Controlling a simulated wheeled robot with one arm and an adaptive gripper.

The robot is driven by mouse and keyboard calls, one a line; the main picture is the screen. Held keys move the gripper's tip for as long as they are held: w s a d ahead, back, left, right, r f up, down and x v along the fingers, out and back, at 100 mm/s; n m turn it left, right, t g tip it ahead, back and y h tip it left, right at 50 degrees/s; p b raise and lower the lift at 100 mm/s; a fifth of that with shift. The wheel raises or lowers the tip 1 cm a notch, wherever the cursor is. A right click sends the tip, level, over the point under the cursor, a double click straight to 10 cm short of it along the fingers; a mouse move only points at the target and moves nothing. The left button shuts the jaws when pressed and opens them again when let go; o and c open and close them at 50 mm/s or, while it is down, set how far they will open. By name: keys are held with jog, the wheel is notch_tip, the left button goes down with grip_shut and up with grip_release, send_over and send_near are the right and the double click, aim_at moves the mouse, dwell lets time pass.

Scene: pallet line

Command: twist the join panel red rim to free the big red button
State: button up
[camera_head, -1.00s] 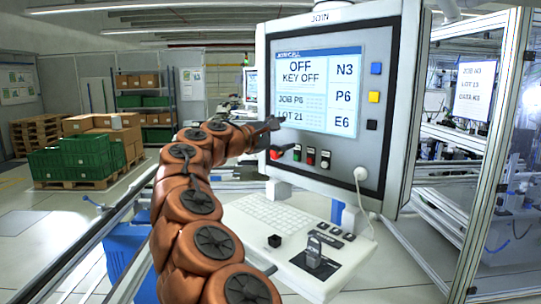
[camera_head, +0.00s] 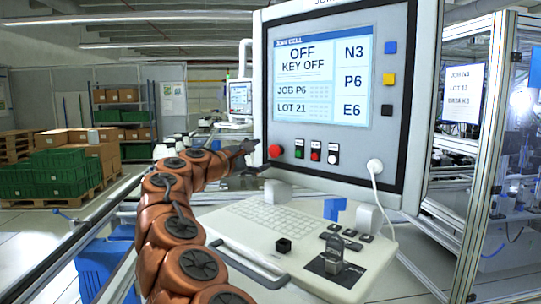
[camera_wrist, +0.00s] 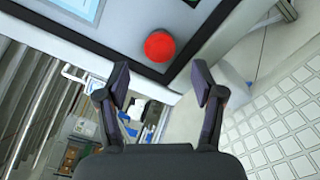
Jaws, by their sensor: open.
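The JOIN panel (camera_head: 395,150) stands upright on a grey frame, its screen (camera_head: 320,82) reading "OFF", "KEY OFF", "JOB P6" and "LOT 21". The big red button (camera_head: 275,151) sits at the panel's lower left corner. It also shows in the wrist view (camera_wrist: 160,46), as a round red cap; I cannot tell its rim from the cap. My gripper (camera_head: 255,158) is just left of and beside the button. In the wrist view my gripper (camera_wrist: 162,85) has its two fingers spread, with the button ahead of the tips and nothing between them.
Green, red and white switches (camera_head: 316,150) sit right of the button. Below are a keyboard shelf (camera_head: 225,225) with a padlock (camera_head: 335,258) and a white cable (camera_head: 384,190) plugged into the panel. Green crates (camera_head: 60,172) stand far left.

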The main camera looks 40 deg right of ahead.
aim_at(272, 152)
jog(key=shift+w+d+p, duration=0.2)
jog(key=shift+d+p, duration=0.65)
jog(key=shift+d, duration=2.55)
jog(key=c, duration=1.2)
jog(key=shift+o, duration=0.2)
jog(key=shift+m, duration=0.3)
jog(key=shift+f+m+b, duration=0.25)
jog(key=shift+m+b, duration=1.2)
jog(key=shift+m, duration=0.05)
jog(key=shift+r+m+b, duration=0.15)
jog(key=shift+m+b, duration=1.2)
jog(key=shift+m, duration=0.25)
jog(key=shift+r, duration=0.1)
